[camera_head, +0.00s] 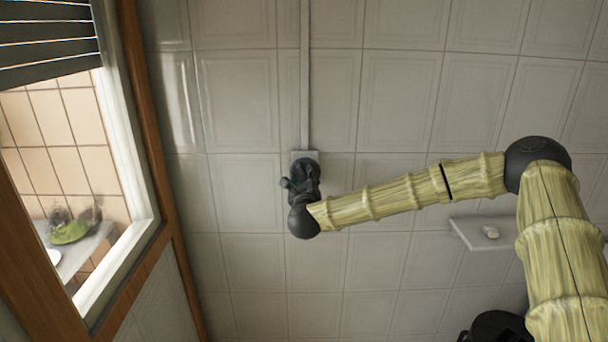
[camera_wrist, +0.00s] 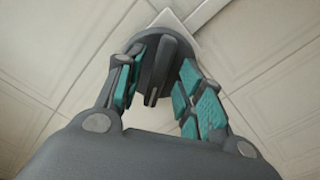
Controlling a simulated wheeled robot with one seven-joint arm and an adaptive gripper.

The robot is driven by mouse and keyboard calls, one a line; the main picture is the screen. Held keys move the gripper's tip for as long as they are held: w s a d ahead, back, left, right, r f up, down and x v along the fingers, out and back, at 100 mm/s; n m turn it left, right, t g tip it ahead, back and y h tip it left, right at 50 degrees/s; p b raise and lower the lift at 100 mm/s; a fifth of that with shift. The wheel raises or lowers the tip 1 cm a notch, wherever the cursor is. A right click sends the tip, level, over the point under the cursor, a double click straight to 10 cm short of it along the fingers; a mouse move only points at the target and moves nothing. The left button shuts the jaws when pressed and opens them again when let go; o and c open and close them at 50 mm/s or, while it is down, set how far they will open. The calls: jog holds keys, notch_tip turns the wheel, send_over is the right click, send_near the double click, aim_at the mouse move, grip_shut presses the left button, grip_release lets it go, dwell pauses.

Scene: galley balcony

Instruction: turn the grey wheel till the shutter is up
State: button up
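The grey wheel (camera_wrist: 160,62) shows in the wrist view just past my fingertips, mounted on a pale plate on the tiled wall. A dark grey bar of it reaches back between my two fingers. My gripper (camera_head: 303,178) is up against the wall at the wheel, and in the head view it mostly hides the wheel. In the wrist view my gripper (camera_wrist: 164,88) has its teal-padded fingers spread apart, one on each side of the bar. Whether the pads touch it is unclear. The dark slatted shutter (camera_head: 45,45) covers only the upper part of the window opening.
A conduit (camera_head: 304,75) runs up the wall from the wheel's plate. A wooden window frame (camera_head: 150,130) stands at left, with a ledge and a green object (camera_head: 75,228) beyond. A small shelf (camera_head: 470,233) with a pale item is at right, below my arm.

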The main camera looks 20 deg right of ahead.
jog(key=shift+w+d, duration=0.15)
jog(key=shift+w, duration=0.4)
grip_shut()
